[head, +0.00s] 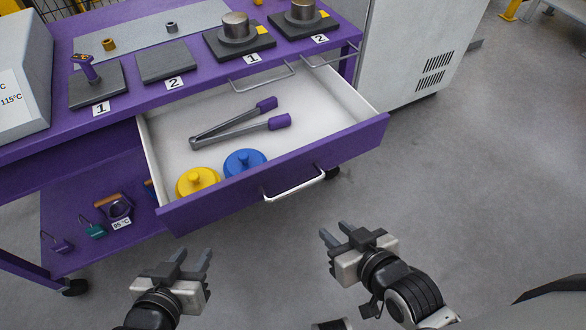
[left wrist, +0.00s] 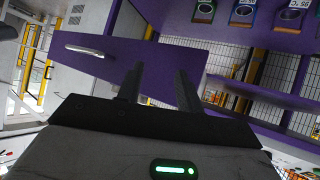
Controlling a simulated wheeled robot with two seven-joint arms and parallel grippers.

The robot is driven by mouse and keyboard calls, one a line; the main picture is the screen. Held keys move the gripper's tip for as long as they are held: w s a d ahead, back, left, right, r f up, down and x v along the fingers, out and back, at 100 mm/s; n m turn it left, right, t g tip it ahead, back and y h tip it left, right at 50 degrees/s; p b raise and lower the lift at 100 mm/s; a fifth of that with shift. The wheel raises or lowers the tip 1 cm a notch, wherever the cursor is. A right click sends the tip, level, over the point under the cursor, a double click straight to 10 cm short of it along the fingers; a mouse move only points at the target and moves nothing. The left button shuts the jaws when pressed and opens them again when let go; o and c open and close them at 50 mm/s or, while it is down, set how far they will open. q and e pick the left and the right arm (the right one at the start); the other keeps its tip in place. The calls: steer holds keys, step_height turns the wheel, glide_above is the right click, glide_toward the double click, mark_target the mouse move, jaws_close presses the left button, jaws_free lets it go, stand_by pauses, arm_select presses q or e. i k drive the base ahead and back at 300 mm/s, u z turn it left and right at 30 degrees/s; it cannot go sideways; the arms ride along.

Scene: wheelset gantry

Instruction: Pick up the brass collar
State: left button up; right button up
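The brass collar (head: 108,45) is a small gold-brown ring on a light grey mat (head: 140,42) on top of the purple cart, at the back left of the head view. It is not clearly seen in the left wrist view. My left gripper (head: 193,254) is open and empty over the floor, in front of the cart and well away from the collar; its fingers also show in the left wrist view (left wrist: 158,75). My right gripper (head: 335,230) is open and empty, in front of the drawer and to its right.
The open drawer (head: 350,138) juts out between my grippers and the cart top, holding tongs (head: 238,127), a yellow lid (head: 197,182) and a blue lid (head: 245,163). A grey collar (head: 172,28) stands right of the brass one. Numbered blocks (head: 167,62) line the cart's front.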

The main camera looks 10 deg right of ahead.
mark_target(109, 45)
steer(key=z, duration=3.45)
steer(key=k, duration=2.4)
steer(key=u, duration=0.85)
